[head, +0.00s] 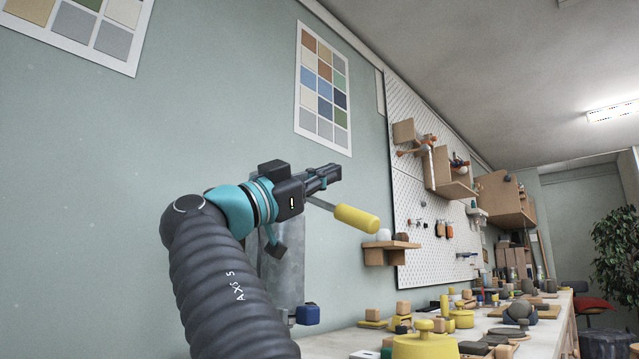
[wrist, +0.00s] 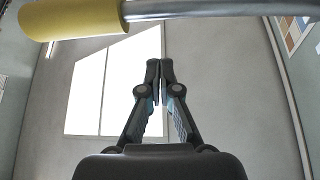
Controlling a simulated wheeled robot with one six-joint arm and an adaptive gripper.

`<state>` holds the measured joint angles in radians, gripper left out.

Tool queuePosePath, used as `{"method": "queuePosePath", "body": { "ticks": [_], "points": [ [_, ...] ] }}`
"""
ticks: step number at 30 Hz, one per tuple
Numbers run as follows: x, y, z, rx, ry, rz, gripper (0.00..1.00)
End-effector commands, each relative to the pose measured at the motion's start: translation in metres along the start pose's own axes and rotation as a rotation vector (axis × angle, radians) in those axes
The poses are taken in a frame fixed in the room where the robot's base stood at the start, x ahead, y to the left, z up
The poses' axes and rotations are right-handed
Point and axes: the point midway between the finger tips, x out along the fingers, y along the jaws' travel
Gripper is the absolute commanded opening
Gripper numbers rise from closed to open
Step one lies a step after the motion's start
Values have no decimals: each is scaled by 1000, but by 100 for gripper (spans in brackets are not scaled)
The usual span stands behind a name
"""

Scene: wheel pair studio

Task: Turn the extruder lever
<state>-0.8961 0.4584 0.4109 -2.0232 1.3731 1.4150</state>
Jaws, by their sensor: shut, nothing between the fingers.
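The extruder lever is a thin metal rod with a yellow cylindrical handle (head: 357,218), sloping down to the right in the head view. Its rod passes behind my gripper. A grey metal body (head: 290,270), apparently the extruder, stands behind my arm and is partly hidden by it. My gripper (head: 336,170) is shut and empty, a little above and left of the handle in the picture. In the wrist view, the yellow handle (wrist: 75,17) and rod (wrist: 200,9) cross the top edge. The shut fingertips (wrist: 160,66) appear below the rod, apart from it.
A bench with a yellow lidded pot (head: 425,347), wooden blocks and several small items runs along the right. A small wooden shelf (head: 391,250) and a pegboard (head: 420,190) are on the wall. A blue block-like part (head: 307,314) sits low beside the grey body.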

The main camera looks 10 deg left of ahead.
Motion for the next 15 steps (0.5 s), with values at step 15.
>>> {"method": "queuePosePath", "body": {
  "ticks": [15],
  "points": [
    [-90,1,3,1,-4,-9,0]
  ]
}}
